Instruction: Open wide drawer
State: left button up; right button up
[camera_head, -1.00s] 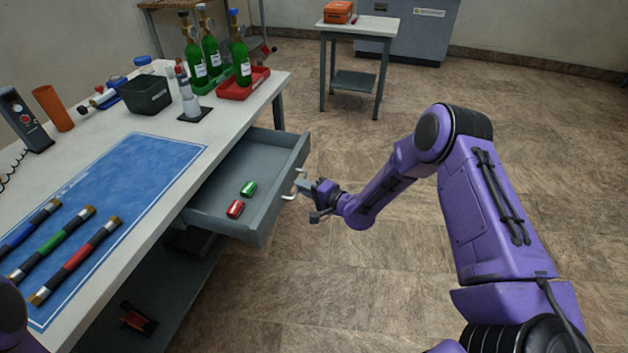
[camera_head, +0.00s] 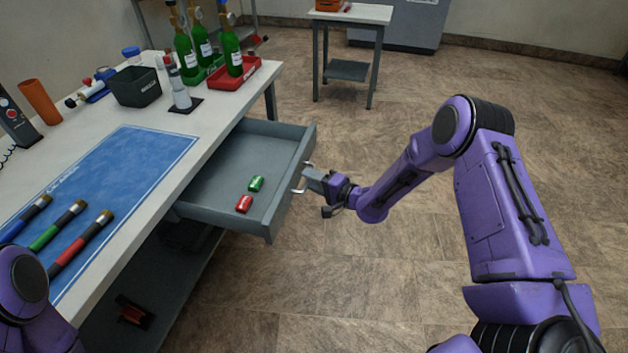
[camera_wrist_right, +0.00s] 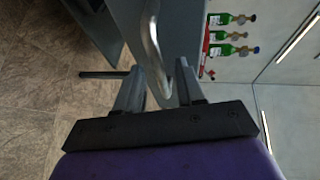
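The wide drawer (camera_head: 222,173) is a grey drawer under the white-topped workbench. It stands well out, with its inside showing. A green piece (camera_head: 257,184) and a red piece (camera_head: 244,204) lie in it near the front. Its curved metal handle (camera_head: 298,188) is on the front panel and shows in the right wrist view (camera_wrist_right: 152,35) between my fingers. My right gripper (camera_head: 312,181) is at the handle, its fingers (camera_wrist_right: 159,80) closed part way around the bent bar. My left gripper is out of view; only part of my left arm shows at bottom left.
A small table (camera_head: 372,16) stands at the back. The floor (camera_head: 340,265) right of the drawer is clear.

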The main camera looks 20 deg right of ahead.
jog(key=v, duration=1)
jog(key=shift+s+d, duration=0.2)
jog(key=shift+s, duration=0.05)
jog(key=s+f+n+g+h, duration=0.2)
jog(key=s+f+g+h, duration=0.2)
jog(key=s+f+h, duration=0.55)
jog(key=s+f+n+g, duration=0.1)
jog(key=s+f+g, duration=0.2)
jog(key=s, duration=0.8)
jog(key=s+f+n+g+h, duration=0.1)
jog(key=s+f+g, duration=0.3)
jog(key=s, duration=0.6)
jog(key=shift+s+a+f+n+p, duration=0.25)
jog(key=shift+s+f+n+p, duration=0.05)
jog(key=shift+s+f+n, duration=0.1)
